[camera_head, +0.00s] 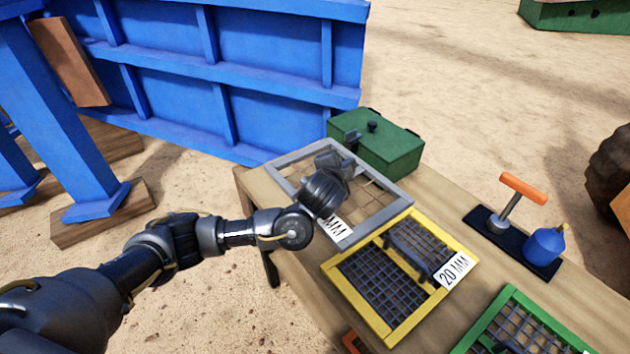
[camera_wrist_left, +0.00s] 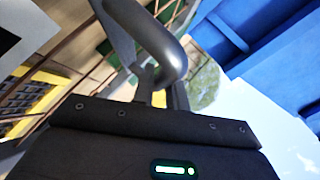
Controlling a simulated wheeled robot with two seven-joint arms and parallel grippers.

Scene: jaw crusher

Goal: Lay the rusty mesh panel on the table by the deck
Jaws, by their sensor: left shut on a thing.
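A grey-framed panel (camera_head: 287,182) with thin brown, rusty-looking mesh and a partly hidden "MM" label is at the far left end of the wooden table (camera_head: 452,208). My left gripper (camera_head: 333,165) is over this panel, its arm covering part of the frame and mesh. In the left wrist view, the fingers (camera_wrist_left: 160,95) are shut on a curved grey handle (camera_wrist_left: 150,38), which appears to belong to the panel. Brown mesh shows at the upper left there. I cannot tell whether the panel touches the table. My right gripper is not in view.
A yellow-framed panel (camera_head: 337,275) marked "20 MM" lies beside it, with a green-framed panel (camera_head: 553,313) nearer. A green box (camera_head: 385,148) stands behind. A dark mat (camera_head: 480,220) holds an orange-handled tool (camera_head: 522,190) and blue bottle (camera_head: 544,246). Blue machinery (camera_head: 265,110) stands behind left.

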